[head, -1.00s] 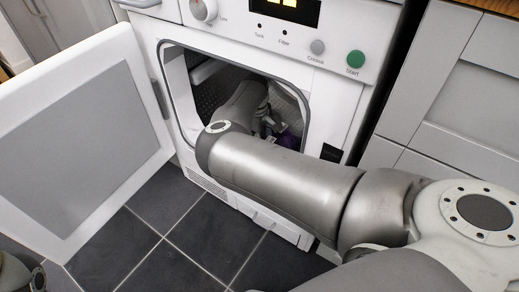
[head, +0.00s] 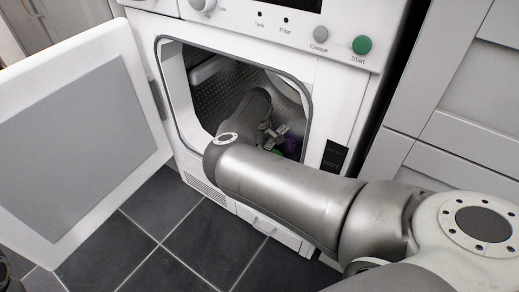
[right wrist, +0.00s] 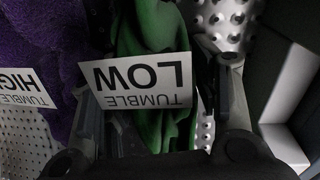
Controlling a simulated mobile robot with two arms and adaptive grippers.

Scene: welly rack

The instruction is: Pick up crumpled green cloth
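The crumpled green cloth (right wrist: 150,30) lies inside the dryer drum, with a white "TUMBLE LOW" tag (right wrist: 140,82) on it. In the head view only a small green patch (head: 277,151) shows past my arm. My right gripper (right wrist: 165,90) is inside the drum, its fingers apart on either side of the cloth and tag. It also shows in the head view (head: 275,133), partly hidden by its own arm. I cannot tell whether either finger touches the cloth. My left gripper is not clearly in view.
A purple cloth (right wrist: 45,50) with a "TUMBLE HIGH" tag (right wrist: 22,88) lies beside the green one. The dryer door (head: 85,135) stands open to the left. The drum opening's rim (head: 307,100) surrounds my right arm. Perforated drum metal (right wrist: 225,25) shows behind the green cloth.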

